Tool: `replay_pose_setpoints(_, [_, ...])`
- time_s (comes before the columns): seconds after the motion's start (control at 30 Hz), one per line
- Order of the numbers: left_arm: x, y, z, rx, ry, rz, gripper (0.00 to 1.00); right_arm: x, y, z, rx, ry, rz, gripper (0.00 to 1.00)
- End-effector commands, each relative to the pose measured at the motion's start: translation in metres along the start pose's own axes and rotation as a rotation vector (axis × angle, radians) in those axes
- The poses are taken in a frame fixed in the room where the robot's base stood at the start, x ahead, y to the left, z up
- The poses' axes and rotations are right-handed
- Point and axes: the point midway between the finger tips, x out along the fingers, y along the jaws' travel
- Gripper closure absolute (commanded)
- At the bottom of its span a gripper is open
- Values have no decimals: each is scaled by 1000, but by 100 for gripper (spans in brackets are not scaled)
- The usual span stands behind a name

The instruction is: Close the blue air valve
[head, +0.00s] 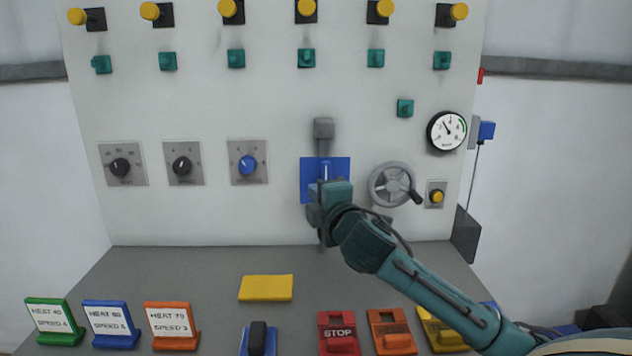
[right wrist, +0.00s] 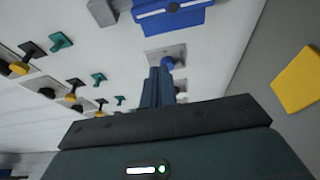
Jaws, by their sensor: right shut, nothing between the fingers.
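Several blue parts show, and I cannot tell for sure which is the air valve. A blue knob (head: 247,165) sits on a square grey plate on the panel; it also shows in the right wrist view (right wrist: 167,62), just beyond the fingertips. A blue plate (head: 309,170) with a pale slot is mounted to its right, partly covered by my right gripper (head: 324,194). A blue block (head: 487,130) sits at the panel's right edge. In the right wrist view the fingers (right wrist: 161,72) are together and empty. My left gripper is out of view.
A grey handwheel (head: 390,185), a gauge (head: 447,131) and a yellow button (head: 437,196) are right of my gripper. Below, the desk (head: 220,265) holds a yellow pad (head: 266,288), a blue-based switch (head: 258,340) and signs, including a red one (head: 338,333).

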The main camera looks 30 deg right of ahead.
Motion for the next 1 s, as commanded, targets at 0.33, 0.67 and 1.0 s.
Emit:
replay_pose_setpoints(0.33, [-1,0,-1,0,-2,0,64,12,1,0,2,-1,0,100])
replay_pose_setpoints(0.67, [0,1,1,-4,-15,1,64,74,1,0,5,-1,-1,100])
replay_pose_setpoints(1.0, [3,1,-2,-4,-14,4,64,91,-1,26,-2,-1,-3,100])
